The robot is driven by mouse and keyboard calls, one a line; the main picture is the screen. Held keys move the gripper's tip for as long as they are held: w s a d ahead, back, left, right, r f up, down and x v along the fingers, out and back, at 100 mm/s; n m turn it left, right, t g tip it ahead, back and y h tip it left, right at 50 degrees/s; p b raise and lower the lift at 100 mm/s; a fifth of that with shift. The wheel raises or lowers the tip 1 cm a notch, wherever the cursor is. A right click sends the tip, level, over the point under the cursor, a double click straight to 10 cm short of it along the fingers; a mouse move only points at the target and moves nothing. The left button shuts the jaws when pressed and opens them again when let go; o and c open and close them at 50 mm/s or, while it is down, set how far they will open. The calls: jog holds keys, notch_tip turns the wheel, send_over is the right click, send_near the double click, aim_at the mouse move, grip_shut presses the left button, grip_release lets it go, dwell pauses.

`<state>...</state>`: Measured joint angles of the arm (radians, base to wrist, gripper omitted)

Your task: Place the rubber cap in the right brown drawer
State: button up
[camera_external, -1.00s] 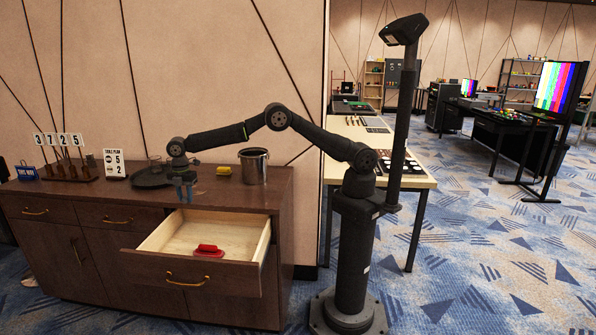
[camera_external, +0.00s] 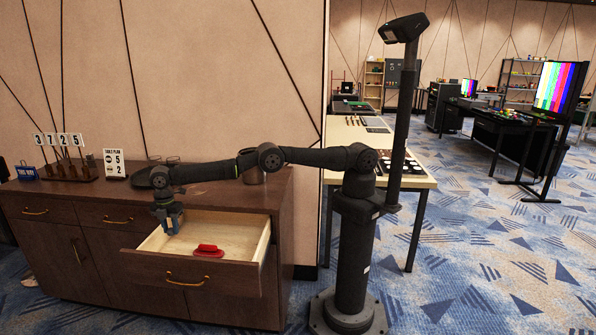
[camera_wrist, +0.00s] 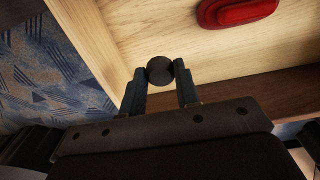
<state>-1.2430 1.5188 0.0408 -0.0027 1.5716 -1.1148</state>
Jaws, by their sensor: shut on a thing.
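The rubber cap (camera_wrist: 160,70) is a small dark round piece in the wrist view. My gripper (camera_wrist: 160,75) is shut on it, with a fingertip on each side. In the external view my gripper (camera_external: 171,226) points down over the left part of the open right brown drawer (camera_external: 150,268). The cap is not clearly visible there. The drawer has a pale wooden inside, which also shows in the wrist view (camera_wrist: 115,40). How high the cap is above the drawer floor I cannot tell.
A red object (camera_external: 207,251) lies in the drawer, right of my gripper; it also shows in the wrist view (camera_wrist: 235,10). A number stand (camera_external: 68,170) and a score sign (camera_external: 115,163) are at the left.

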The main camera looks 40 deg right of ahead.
aim_at(171, 229)
jog(key=shift+f, duration=2)
jog(key=shift+f, duration=0.1)
jog(key=shift+f, duration=0.35)
jog(key=shift+f, duration=0.15)
jog(key=o, duration=0.9)
jog(key=shift+o, duration=0.2)
notch_tip(171, 229, up, 9)
jog(key=shift+f, duration=0.1)
